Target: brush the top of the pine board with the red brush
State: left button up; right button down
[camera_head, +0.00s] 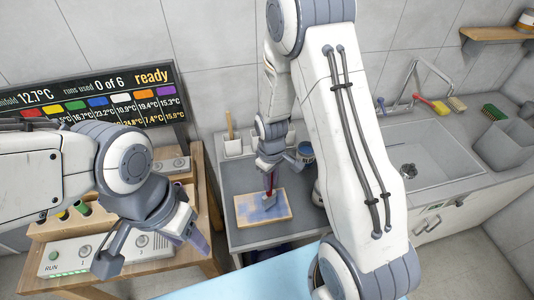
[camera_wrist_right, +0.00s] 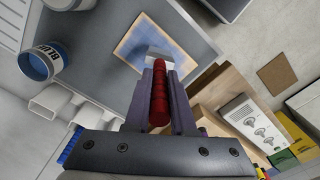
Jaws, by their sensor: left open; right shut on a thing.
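The pine board (camera_head: 284,211) lies flat on the grey worktop, its top covered with uneven blue inside a bare wood margin. It also shows in the wrist view (camera_wrist_right: 131,40). My right gripper (camera_head: 270,180) is shut on the handle of the red brush (camera_wrist_right: 160,88), above the board. The brush's pale head points down at the board; whether it touches is hard to tell. The brush also shows in the head view (camera_head: 269,182). My left gripper (camera_head: 150,245) is open and empty, over the wooden table at left.
An open can with blue (camera_wrist_right: 40,64) stands on the worktop beyond the board. A white holder with a wooden-handled tool (camera_head: 232,143) is at the back. The wooden table at left bears a device (camera_head: 75,257) marked RUN. A sink (camera_head: 418,165) lies right.

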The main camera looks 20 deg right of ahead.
jog(key=shift+r+p, duration=0.55)
jog(key=shift+r, duration=0.55)
dwell(1.6)
